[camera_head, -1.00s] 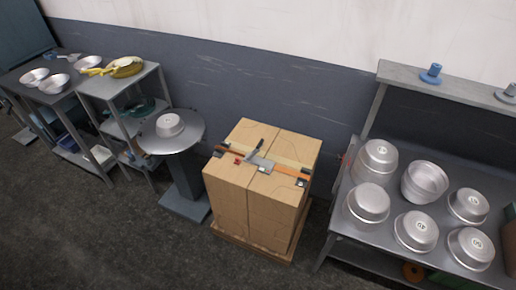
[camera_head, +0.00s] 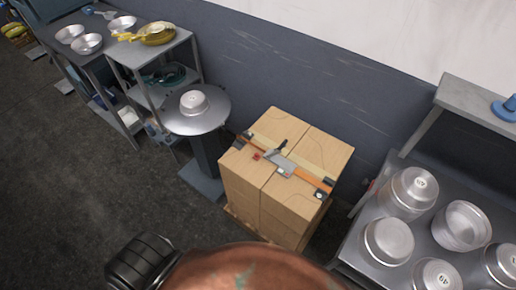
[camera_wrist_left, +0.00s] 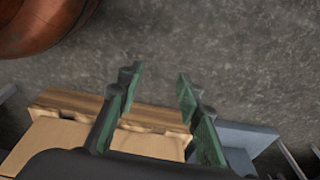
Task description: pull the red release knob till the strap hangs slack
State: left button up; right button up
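A stack of brown cartons (camera_head: 242,186) stands in the middle of the head view. An orange strap (camera_head: 304,176) runs across its top, with a grey buckle (camera_head: 280,163) and a dark lever. A small red knob (camera_head: 257,156) sits at the buckle's left; the strap looks flat against the cartons. My left gripper (camera_wrist_left: 160,75) is open and empty in the left wrist view, its green-padded fingers apart over floor and the stack's wooden pallet (camera_wrist_left: 75,101). The knob is not visible there. My right gripper is not in view.
A round pedestal table (camera_head: 222,117) with an upturned pan stands left of the cartons. A metal bench (camera_head: 352,240) with several pans is close on the right. Shelves (camera_head: 180,40) stand at the far left. Floor (camera_head: 90,200) in front is clear.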

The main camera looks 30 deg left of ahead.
pick_arm(q)
jog(key=w+r+t+p, duration=0.2)
jog(key=w+r+p, duration=0.2)
jog(key=w+r, duration=1.6)
jog(key=w+d+r+m+h+p, duration=0.1)
jog(key=w+d+r, duration=0.15)
jog(key=r, duration=0.55)
jog(key=w+d+r+m+p, duration=0.1)
jog(key=w+r, duration=0.3)
jog(key=r, duration=0.4)
jog(key=w+d+r+m+h+p, duration=0.1)
jog(key=w+d+r, duration=0.15)
jog(key=r, duration=0.65)
jog(key=shift+m, duration=0.6)
jog(key=w+a+r, duration=0.1)
jog(key=w, duration=0.1)
jog(key=w+a, duration=0.1)
jog(key=w, duration=0.1)
jog(key=w+a+r, duration=0.1)
jog(key=w, duration=0.2)
jog(key=shift+r+p, duration=0.3)
send_near(256, 154)
jog(key=x, duration=0.8)
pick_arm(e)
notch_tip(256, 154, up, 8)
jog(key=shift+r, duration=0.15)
pick_arm(q)
jog(key=shift+c, duration=0.3)
grip_shut()
